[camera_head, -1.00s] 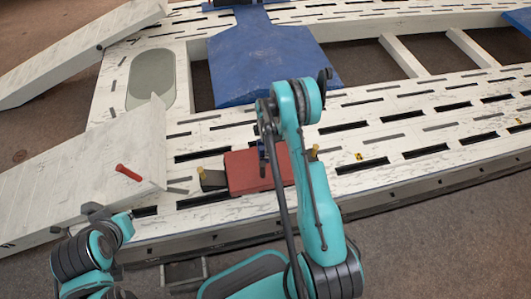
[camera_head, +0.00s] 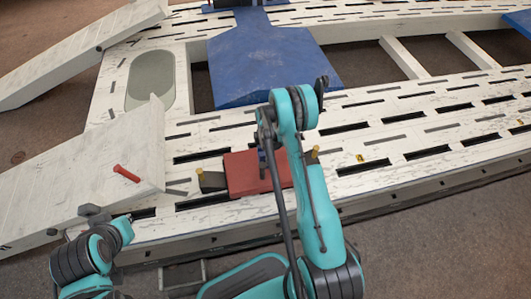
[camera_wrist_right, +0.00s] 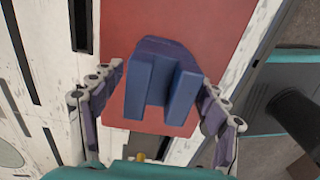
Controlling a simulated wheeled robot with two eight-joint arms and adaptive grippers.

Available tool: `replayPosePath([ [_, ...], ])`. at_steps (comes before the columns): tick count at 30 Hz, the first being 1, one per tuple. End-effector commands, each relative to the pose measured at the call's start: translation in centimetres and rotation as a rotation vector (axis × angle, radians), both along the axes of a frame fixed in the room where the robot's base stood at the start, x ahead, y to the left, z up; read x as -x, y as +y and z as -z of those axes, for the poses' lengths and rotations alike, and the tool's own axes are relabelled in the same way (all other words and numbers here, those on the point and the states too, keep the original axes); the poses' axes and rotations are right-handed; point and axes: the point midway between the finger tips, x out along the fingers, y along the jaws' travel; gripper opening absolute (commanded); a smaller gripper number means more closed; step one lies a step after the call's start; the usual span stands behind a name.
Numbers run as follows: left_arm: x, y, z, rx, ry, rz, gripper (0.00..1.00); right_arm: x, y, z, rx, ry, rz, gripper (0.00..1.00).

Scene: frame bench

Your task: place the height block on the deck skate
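The height block, a dark blue piece with a forked front (camera_wrist_right: 158,85), stands over the red top of the deck skate (camera_wrist_right: 180,25) in the right wrist view. In the head view the red deck skate (camera_head: 240,174) lies on the white slotted deck, with a yellow knob near each end. My right gripper (camera_wrist_right: 162,82) has its fingers on either side of the block. Red shows between the left finger and the block; the right finger is very close to it. In the head view my right arm hides most of the block.
The white slotted deck (camera_head: 400,140) stretches right. A blue plate (camera_head: 262,62) lies behind the skate. White ramps (camera_head: 75,185) stand at left, one with a red handle (camera_head: 127,173). Open gaps between crossbars are at the upper right. Brown floor is in front.

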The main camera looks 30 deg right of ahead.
Motion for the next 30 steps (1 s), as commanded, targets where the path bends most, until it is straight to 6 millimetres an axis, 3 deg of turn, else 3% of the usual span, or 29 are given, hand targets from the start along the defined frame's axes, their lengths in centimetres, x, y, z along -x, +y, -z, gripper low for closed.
replayPosePath([
  [7, 0.0, 0.0, -0.6, 0.000, 0.000, 0.000, 0.00, 0.0, 0.0, -1.6, 0.000, 0.000, 0.000, 0.74],
  [18, 0.0, 0.0, -3.6, 0.000, 0.000, 0.000, 0.00, 0.0, 0.0, -9.6, 0.000, 0.000, 0.000, 0.74],
  [26, 0.0, 0.0, -4.4, 0.000, 0.000, 0.000, 0.00, 0.0, 0.1, -12.5, 0.001, -0.002, 0.005, 0.74],
  [30, 0.0, 0.0, -4.4, 0.000, 0.000, 0.000, 0.00, 0.1, 0.9, -15.5, 0.007, -0.029, 0.061, 0.74],
])
